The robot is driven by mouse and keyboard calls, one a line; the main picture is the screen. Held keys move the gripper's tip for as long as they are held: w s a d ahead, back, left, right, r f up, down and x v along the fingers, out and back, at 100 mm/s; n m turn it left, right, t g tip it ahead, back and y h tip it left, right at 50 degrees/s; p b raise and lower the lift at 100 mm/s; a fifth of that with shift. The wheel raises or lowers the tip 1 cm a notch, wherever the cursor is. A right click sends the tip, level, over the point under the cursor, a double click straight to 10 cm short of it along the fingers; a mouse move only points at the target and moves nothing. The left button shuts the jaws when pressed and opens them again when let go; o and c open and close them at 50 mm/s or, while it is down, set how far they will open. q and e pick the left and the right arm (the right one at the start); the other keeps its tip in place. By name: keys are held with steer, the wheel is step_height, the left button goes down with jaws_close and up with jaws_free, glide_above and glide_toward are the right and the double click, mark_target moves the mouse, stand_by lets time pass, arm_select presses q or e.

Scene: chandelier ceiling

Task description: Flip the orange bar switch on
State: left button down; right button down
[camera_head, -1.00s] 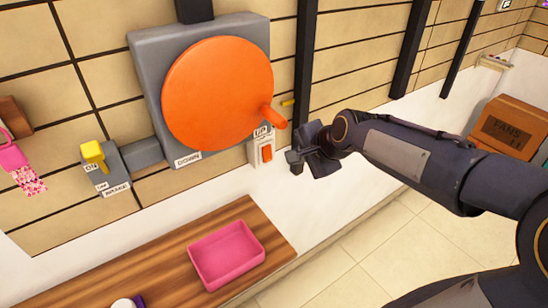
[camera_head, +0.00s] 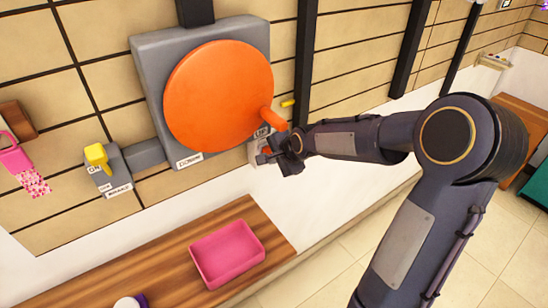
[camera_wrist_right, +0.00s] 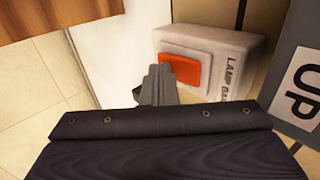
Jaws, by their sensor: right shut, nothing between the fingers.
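The orange bar switch (camera_wrist_right: 178,70) is an orange rocker on a pale housing (camera_wrist_right: 222,62), whose side label reads roughly "LAMP BAR". In the head view my right gripper covers the rocker, and only part of the housing (camera_head: 254,157) shows below the large orange disc. My right gripper (camera_head: 268,159) is shut and empty, in front of the switch. In the right wrist view its closed fingertips (camera_wrist_right: 159,76) lie beside the rocker's near left edge; I cannot tell whether they touch it. My left gripper is not in view.
The orange disc (camera_head: 215,95) with its protruding handle (camera_head: 272,119) is just above my right gripper. A yellow switch (camera_head: 97,156) is on the wall at left. A pink tray (camera_head: 228,283) sits on the wooden counter (camera_head: 175,262) below. Open floor lies at right.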

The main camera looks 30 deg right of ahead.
steer(key=shift+w+f+b, duration=0.1)
steer(key=shift+w+b, duration=0.15)
steer(key=shift+b, duration=0.2)
steer(key=shift+r+p, duration=0.5)
steer(key=shift+r, duration=0.4)
